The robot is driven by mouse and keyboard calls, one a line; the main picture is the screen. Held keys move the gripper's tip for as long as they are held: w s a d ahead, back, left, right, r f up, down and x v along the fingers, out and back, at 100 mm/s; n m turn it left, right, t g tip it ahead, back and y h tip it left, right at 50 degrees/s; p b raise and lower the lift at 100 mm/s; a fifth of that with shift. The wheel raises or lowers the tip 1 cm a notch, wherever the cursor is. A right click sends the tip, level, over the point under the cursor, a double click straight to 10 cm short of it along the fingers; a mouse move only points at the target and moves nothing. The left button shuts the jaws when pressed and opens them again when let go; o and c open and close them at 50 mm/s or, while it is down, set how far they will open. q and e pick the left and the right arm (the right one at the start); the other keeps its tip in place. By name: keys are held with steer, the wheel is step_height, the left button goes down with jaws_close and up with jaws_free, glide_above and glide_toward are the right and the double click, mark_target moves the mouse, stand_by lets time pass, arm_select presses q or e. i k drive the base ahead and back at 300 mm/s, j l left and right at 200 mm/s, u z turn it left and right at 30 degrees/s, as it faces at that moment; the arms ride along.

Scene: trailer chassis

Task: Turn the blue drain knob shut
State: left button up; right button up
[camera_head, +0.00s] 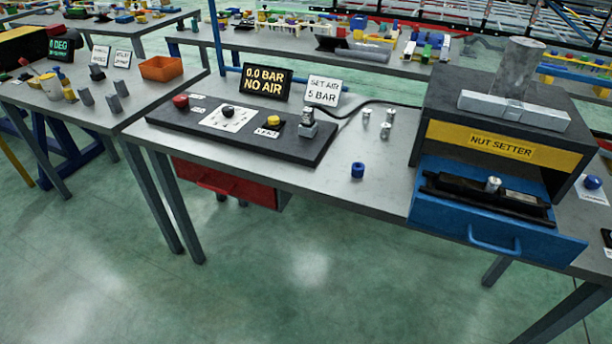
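A round blue knob (592,182) sits over a white label card at the far right, beside the nut setter box; the card's print is too small to read. A short blue cylinder (358,170) with a dark hole in its top stands on the grey bench, left of the blue drawer. I cannot tell for certain which one is the drain knob, or whether it is open or shut. Neither of my grippers is in view.
The black nut setter box (561,100) has its blue drawer (475,228) pulled out. A dark panel (290,144) carries red, black and yellow knobs. A display (265,82) reads "0.0 BAR NO AIR", beside a "SET AIR 5 BAR" card (323,91). Green floor is clear in front.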

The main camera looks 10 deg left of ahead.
mark_target(591, 182)
steer(key=z, duration=1.4)
steer(key=i+l+u, duration=0.1)
steer(key=u, duration=0.9)
steer(key=l+u, duration=0.3)
steer(key=l, duration=0.3)
steer(key=l+u, duration=0.3)
steer(key=l, duration=0.3)
steer(key=k+l+u, duration=0.15)
steer(key=l+u, duration=0.15)
steer(key=l, duration=0.25)
